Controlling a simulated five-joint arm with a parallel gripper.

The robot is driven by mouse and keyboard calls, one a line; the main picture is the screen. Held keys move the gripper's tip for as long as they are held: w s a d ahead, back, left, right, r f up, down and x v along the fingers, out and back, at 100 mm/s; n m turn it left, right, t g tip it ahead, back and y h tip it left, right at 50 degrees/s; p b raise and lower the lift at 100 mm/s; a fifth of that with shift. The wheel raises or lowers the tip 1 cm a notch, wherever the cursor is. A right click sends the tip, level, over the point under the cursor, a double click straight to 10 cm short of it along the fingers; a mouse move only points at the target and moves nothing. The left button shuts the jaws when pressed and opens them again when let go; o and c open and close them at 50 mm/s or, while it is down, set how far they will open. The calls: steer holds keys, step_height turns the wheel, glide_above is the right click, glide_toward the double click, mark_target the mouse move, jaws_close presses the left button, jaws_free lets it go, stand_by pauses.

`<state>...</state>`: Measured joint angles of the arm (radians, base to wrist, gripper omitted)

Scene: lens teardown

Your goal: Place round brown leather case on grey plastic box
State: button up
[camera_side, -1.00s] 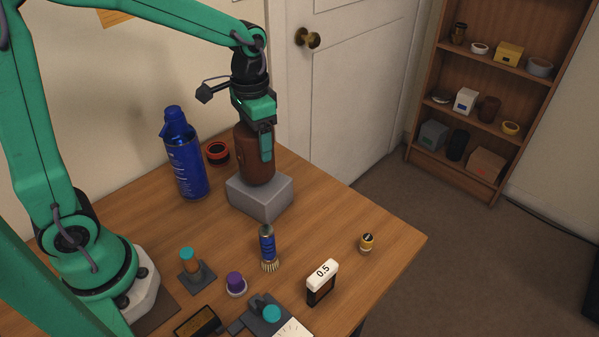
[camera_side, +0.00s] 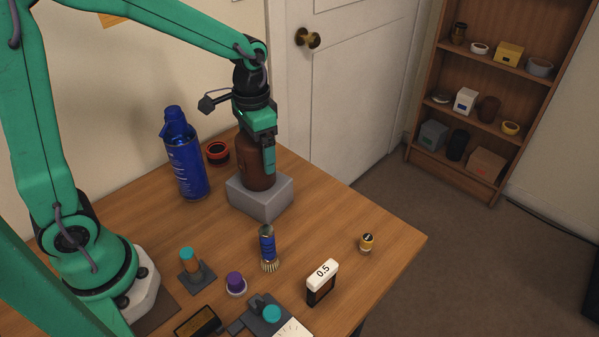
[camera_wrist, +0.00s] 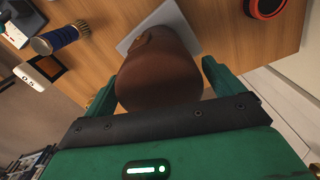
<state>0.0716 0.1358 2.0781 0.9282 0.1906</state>
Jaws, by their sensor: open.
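The round brown leather case (camera_side: 258,170) stands upright on top of the grey plastic box (camera_side: 262,205) near the back of the table. In the wrist view the case (camera_wrist: 158,75) fills the space between the jaws, with a corner of the grey box (camera_wrist: 172,14) beyond it. My gripper (camera_side: 262,155) is at the upper part of the case, with its fingers on either side. In the wrist view my gripper (camera_wrist: 158,85) is open, and a gap shows between the case and the right finger. The case's underside is hidden.
A blue spray bottle (camera_side: 186,165) and a red-rimmed black ring (camera_side: 217,152) stand left of the box. A blue-handled brush (camera_side: 268,248), a purple-topped jar (camera_side: 236,284), a small yellow-labelled pot (camera_side: 366,243) and a white-topped block (camera_side: 321,282) are in front. The table right of the box is clear.

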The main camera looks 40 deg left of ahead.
steer(key=shift+r, duration=0.1)
step_height(320, 180, up, 12)
steer(key=shift+r, duration=0.1)
stand_by(0.7)
stand_by(0.5)
steer(key=s+a+f+n+t, duration=0.1)
steer(key=s+t, duration=0.4)
steer(key=s, duration=0.9)
steer(key=shift+a+f+n+t, duration=0.3)
steer(key=shift+a+n, duration=0.5)
steer(key=shift+n, duration=0.2)
